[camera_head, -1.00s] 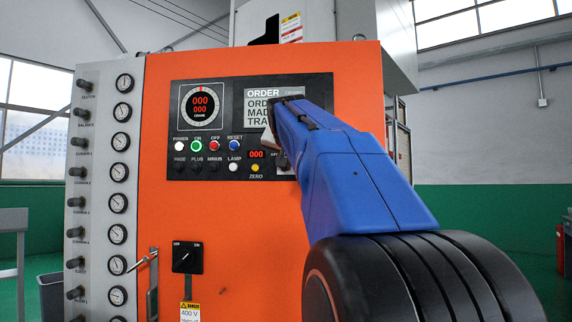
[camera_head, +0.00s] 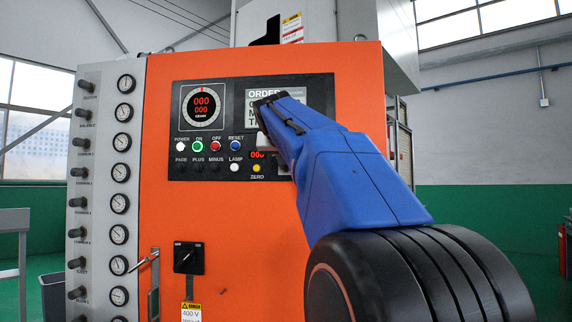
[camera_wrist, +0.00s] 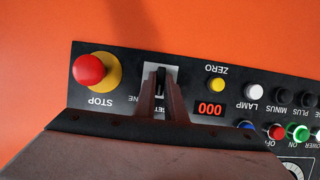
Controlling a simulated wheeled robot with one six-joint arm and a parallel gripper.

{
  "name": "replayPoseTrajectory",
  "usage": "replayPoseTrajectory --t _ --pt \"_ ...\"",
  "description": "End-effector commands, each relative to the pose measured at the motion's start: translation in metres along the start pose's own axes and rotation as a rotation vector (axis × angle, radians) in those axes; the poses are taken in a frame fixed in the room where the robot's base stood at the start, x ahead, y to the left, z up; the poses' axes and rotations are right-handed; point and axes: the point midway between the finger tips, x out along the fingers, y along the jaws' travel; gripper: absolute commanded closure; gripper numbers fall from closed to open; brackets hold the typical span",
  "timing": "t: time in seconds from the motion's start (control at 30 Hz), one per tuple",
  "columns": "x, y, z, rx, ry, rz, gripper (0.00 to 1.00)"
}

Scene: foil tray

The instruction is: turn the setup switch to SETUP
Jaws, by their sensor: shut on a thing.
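The setup switch (camera_wrist: 160,78) is a small dark knob on a pale plate, upright in the wrist view, which sees the panel upside down. My gripper (camera_wrist: 161,86) has its two narrow fingers close on either side of the knob, shut on it. The lettering beside the switch is partly covered by the fingers; "SET" and "NE" can be read. In the head view my blue gripper body (camera_head: 325,160) hides the switch, in front of the right part of the black control panel (camera_head: 215,85).
A red STOP button (camera_wrist: 89,69) on a yellow base sits left of the switch in the wrist view. A yellow ZERO button (camera_wrist: 216,85) and a red number display (camera_wrist: 210,109) sit to its right.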

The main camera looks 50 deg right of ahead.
Motion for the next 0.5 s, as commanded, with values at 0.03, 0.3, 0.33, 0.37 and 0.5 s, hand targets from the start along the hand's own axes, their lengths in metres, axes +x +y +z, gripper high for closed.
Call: replayPoseTrajectory --t 0.03,0.3,0.33,0.37,0.5 --pt "0.0006 -0.0001 0.0007 0.0 -0.002 0.0 1.0" --pt "0.0004 0.0 0.0004 0.001 -0.001 0.0 0.71" --pt "0.0004 0.0 0.0004 0.001 -0.001 0.0 0.71" --pt "0.0004 0.0 0.0004 0.001 -0.001 0.0 0.71" --pt "-0.002 -0.0001 0.0001 0.001 0.0 0.0 0.71"
